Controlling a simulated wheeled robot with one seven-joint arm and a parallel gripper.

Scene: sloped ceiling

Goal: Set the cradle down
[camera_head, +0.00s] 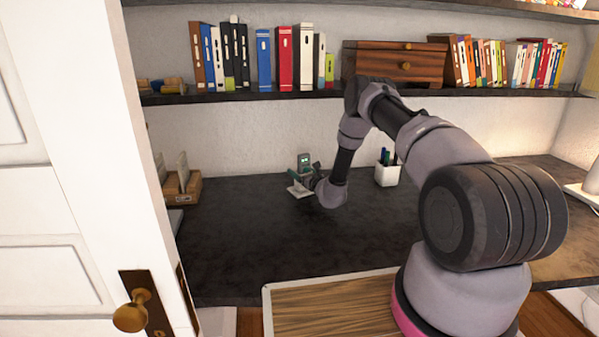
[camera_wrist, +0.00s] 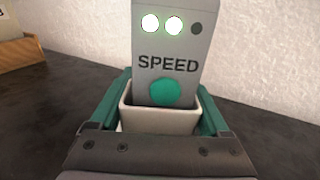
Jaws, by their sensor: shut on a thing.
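The cradle (camera_wrist: 160,120) is a small cream open-topped holder, seen close up in the wrist view. A grey device (camera_wrist: 166,45) marked SPEED stands upright in it, with a green round button, two lit lamps and one dark lamp. My gripper (camera_wrist: 165,100) has teal fingers on both sides of the cradle and is shut on it. In the head view my gripper (camera_head: 314,181) is over the back part of the dark desk, with the device (camera_head: 304,160) small beside it. I cannot tell whether the cradle's underside touches the desk.
The dark desk (camera_head: 250,240) is widely clear in front. A white pen cup (camera_head: 387,174) stands to the right of my gripper. A wooden box with cards (camera_head: 183,187) is at the left. A shelf (camera_head: 240,96) with binders and a drawer box hangs above. An open white door (camera_head: 90,130) stands left.

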